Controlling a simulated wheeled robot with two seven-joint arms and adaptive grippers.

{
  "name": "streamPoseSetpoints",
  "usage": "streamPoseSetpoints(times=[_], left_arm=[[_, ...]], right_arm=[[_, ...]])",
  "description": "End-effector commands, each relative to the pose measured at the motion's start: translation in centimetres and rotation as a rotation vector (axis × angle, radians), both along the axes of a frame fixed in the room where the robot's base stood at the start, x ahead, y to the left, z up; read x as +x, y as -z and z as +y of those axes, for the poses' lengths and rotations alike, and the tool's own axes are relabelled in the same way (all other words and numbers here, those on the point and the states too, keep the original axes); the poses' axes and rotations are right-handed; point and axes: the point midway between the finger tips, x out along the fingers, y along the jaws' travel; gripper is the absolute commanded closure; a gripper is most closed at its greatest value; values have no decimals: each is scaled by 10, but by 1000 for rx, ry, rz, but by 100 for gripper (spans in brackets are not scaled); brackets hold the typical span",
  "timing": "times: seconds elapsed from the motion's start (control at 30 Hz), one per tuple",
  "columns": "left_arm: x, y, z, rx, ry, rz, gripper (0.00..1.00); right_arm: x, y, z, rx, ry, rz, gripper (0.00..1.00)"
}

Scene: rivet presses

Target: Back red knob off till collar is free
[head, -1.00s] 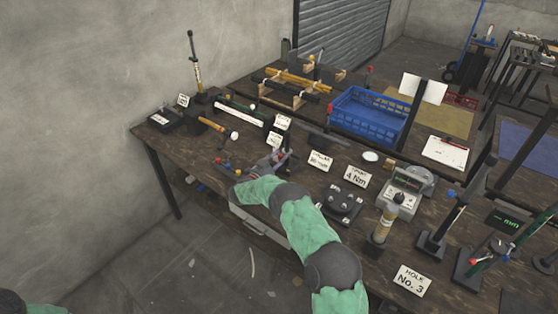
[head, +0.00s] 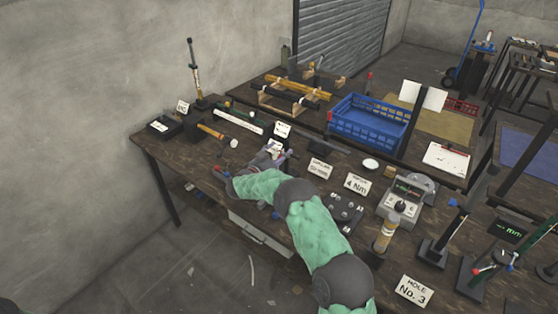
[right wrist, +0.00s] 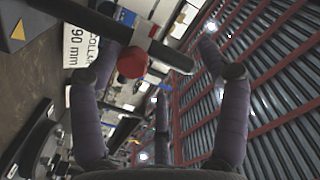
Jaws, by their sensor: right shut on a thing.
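The red knob (right wrist: 132,62) shows in the right wrist view, beside a dark bar with a rounded end (right wrist: 172,55). My right gripper (right wrist: 155,60) has its dark fingers on either side of the knob and is shut on it; the contact itself is not clear. In the head view my right gripper (head: 274,150) is over the bench's front left part, and my wrist and forearm hide most of the tool there. A small red end (head: 216,169) shows left of my wrist. I cannot pick out the collar. My left gripper is out of view.
A collar card (head: 319,168) and a 4 Nm card (head: 357,184) stand right of my gripper. A black block with knobs (head: 343,208) is close to my forearm. A mallet (head: 218,134) lies to the left. A blue crate (head: 368,121) stands behind.

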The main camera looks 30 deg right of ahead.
Motion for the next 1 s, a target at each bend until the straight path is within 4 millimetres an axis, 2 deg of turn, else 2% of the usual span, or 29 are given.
streamPoseSetpoints(times=[0.03,0.17,0.37,0.4,0.5,0.67,1.0], left_arm=[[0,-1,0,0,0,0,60],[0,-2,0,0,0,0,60],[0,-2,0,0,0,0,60],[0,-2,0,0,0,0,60],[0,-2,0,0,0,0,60],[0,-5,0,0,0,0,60],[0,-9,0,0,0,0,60]], right_arm=[[5,-34,0,-24,4,-46,48],[5,-41,0,-26,4,-49,39],[5,-42,0,-26,4,-49,35],[3,-25,-1,-11,2,-22,35],[3,-25,0,-11,2,-21,43],[0,-25,8,-10,0,-22,50],[-7,-23,27,-4,-4,-23,50]])
